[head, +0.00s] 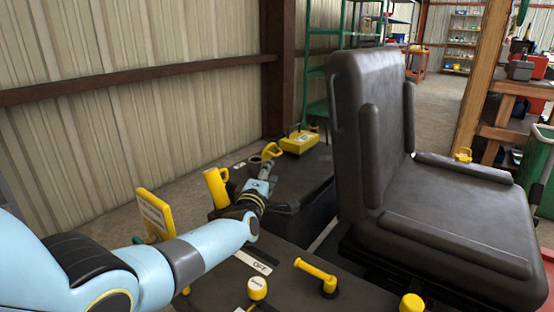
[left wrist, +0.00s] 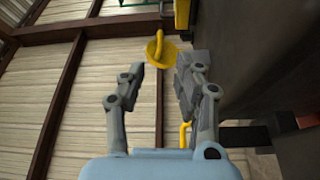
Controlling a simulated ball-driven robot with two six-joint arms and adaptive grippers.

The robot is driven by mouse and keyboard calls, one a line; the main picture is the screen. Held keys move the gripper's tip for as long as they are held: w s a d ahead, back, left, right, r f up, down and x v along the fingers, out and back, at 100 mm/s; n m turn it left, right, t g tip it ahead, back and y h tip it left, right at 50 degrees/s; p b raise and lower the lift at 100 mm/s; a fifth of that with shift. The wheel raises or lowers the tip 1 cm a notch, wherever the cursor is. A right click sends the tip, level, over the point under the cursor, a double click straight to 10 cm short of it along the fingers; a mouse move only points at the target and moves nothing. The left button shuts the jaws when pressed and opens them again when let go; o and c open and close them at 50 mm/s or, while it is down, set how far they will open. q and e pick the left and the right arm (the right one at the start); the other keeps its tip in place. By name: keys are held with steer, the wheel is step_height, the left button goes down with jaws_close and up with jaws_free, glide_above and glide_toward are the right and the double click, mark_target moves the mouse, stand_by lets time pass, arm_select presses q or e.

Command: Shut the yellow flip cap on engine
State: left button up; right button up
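The yellow flip cap (head: 271,151) stands raised and tilted on the dark engine housing (head: 300,175), just beyond my left gripper (head: 264,170) in the head view. In the left wrist view the yellow cap (left wrist: 158,51), a rounded piece with a narrow tab on top, shows ahead of the fingertips and between their lines. My left gripper (left wrist: 160,78) is open and empty in that view, with a clear gap between its fingers. I cannot tell whether a finger touches the cap. The cap's hinge is hidden. My right gripper is not in view.
A yellow box (head: 299,142) sits on the housing behind the cap. A yellow handle (head: 216,188) and a yellow sign plate (head: 153,213) stand to the left. The black seat (head: 440,210) blocks the right.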

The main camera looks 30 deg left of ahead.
arm_select(q)
steer(key=b+x, duration=0.2)
steer(key=x, duration=0.1)
steer(key=b+x, duration=0.1)
steer(key=x, duration=0.2)
steer(key=b+x, duration=0.2)
steer(key=x, duration=0.1)
steer(key=shift+f+b, duration=0.3)
steer(key=shift+b, duration=0.05)
steer(key=shift+w+r, duration=0.2)
steer(key=shift+w, duration=0.15)
steer(key=shift+r, duration=0.1)
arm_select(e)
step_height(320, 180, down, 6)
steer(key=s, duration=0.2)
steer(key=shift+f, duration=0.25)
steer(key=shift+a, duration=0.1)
arm_select(q)
jaws_close()
